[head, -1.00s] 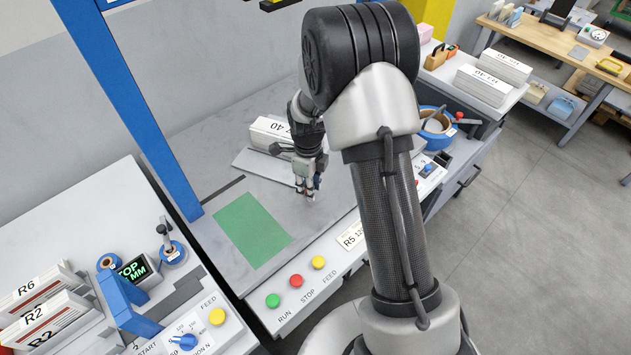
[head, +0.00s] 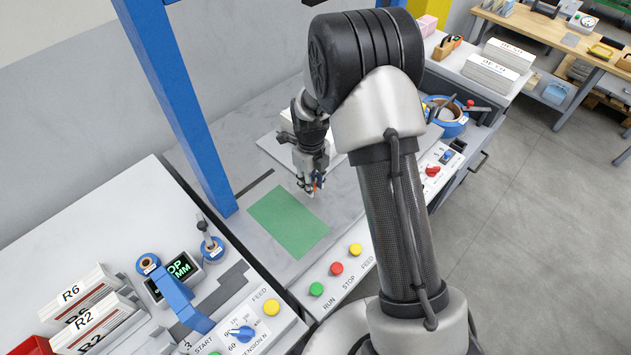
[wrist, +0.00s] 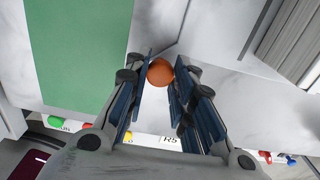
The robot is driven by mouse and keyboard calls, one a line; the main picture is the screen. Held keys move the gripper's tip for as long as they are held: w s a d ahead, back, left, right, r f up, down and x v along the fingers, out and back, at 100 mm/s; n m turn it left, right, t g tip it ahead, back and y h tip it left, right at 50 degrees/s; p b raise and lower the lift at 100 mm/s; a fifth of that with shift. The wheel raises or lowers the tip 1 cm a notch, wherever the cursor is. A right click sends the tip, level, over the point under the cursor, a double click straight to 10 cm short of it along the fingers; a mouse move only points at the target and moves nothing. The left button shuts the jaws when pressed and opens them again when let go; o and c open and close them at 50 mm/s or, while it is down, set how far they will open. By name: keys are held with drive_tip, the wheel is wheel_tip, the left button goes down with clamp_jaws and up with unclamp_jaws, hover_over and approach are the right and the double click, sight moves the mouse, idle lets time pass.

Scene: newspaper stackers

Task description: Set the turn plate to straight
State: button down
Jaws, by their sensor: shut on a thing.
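The turn plate (head: 273,147) is a flat light grey plate on the table's back part. It lies at an angle to the green mat's edges in the head view. A white paper bundle (head: 287,122) on it is mostly hidden by my arm; its side shows at the upper right of the wrist view (wrist: 291,42). A round orange knob (wrist: 160,72) sits between my fingertips. My gripper (wrist: 159,78) is shut on this knob, one finger on each side. In the head view my gripper (head: 311,190) points down beside the mat and largely hides the knob.
The green mat (head: 289,221) lies flat left of my gripper. A blue post (head: 186,110) stands at the left. Green, red and yellow buttons (head: 337,269) line the front panel. A blue tape roll (head: 452,125) and paper bundles (head: 492,74) are at the right.

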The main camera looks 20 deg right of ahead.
drive_tip(key=shift+a, duration=0.25)
drive_tip(key=shift+w, duration=0.1)
idle(0.3)
drive_tip(key=c, duration=1.3)
unclamp_jaws()
drive_tip(key=shift+a, duration=0.1)
drive_tip(key=shift+c, duration=0.2)
wheel_tip(320, 180, up, 12)
